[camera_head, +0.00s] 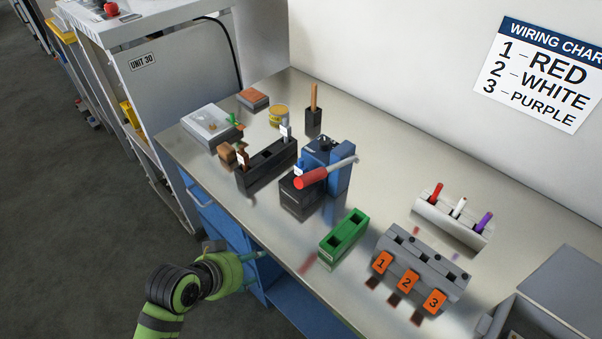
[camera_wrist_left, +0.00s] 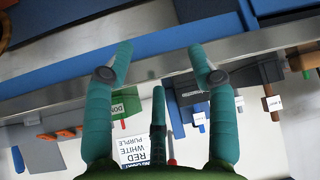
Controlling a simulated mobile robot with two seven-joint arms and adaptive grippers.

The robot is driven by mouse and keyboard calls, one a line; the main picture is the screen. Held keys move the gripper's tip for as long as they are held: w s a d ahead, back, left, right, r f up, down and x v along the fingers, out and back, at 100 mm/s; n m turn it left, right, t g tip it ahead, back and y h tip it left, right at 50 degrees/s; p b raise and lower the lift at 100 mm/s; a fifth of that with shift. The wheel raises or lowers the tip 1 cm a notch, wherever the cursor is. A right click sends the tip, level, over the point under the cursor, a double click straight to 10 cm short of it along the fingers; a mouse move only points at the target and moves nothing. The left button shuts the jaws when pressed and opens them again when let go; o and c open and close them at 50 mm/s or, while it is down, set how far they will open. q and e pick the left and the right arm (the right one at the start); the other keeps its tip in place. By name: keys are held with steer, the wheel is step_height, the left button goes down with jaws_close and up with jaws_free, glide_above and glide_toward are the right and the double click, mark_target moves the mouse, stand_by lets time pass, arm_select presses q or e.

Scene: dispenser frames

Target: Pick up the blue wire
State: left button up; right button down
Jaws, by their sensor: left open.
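I cannot make out a clearly blue wire in the head view. A grey rack (camera_head: 428,208) at the right holds a red wire (camera_head: 436,192), a white wire (camera_head: 459,207) and a purple wire (camera_head: 485,222), all upright. A blue strip with a white label (camera_wrist_left: 199,118) shows in the left wrist view; I cannot tell whether it is a wire. My left gripper (camera_head: 252,270) is open and empty at the bench's front edge, away from the rack. Its spread fingers also show in the left wrist view (camera_wrist_left: 160,58).
A grey box (camera_head: 560,290) stands at right.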

mark_target(298, 169)
arm_select(q)
steer(key=w+d+r+m+t+h, duration=0.1)
steer(key=w+d+r, duration=0.1)
steer(key=w, duration=0.3)
steer(key=w+d+r+m+t+h, duration=0.1)
steer(key=w+d+r+h, duration=0.1)
steer(key=w+r, duration=0.3)
steer(key=w+d+r+m+h+p, duration=0.1)
steer(key=w+d+r, duration=0.2)
steer(key=w+r, duration=0.1)
steer(key=shift+w+d+r+t+h, duration=0.1)
steer(key=shift+w+d+t+h, duration=0.1)
steer(key=shift+w, duration=0.2)
steer(key=shift+w+d+r+t+h, duration=0.1)
steer(key=shift+w+d+t+h, duration=0.1)
steer(key=shift+w, duration=0.2)
steer(key=p+x, duration=0.1)
steer(key=x, duration=0.2)
steer(key=shift+w+f, duration=0.1)
steer(key=shift+f, duration=0.05)
steer(key=shift+w+d+f, duration=0.3)
steer(key=shift+w+d, duration=0.05)
steer(key=shift+r, duration=0.1)
steer(key=c, duration=1.1)
arm_select(e)
steer(key=shift+a+r, duration=0.2)
steer(key=shift+r, duration=0.4)
steer(key=shift+a+r, duration=0.15)
steer(key=shift+r, duration=0.4)
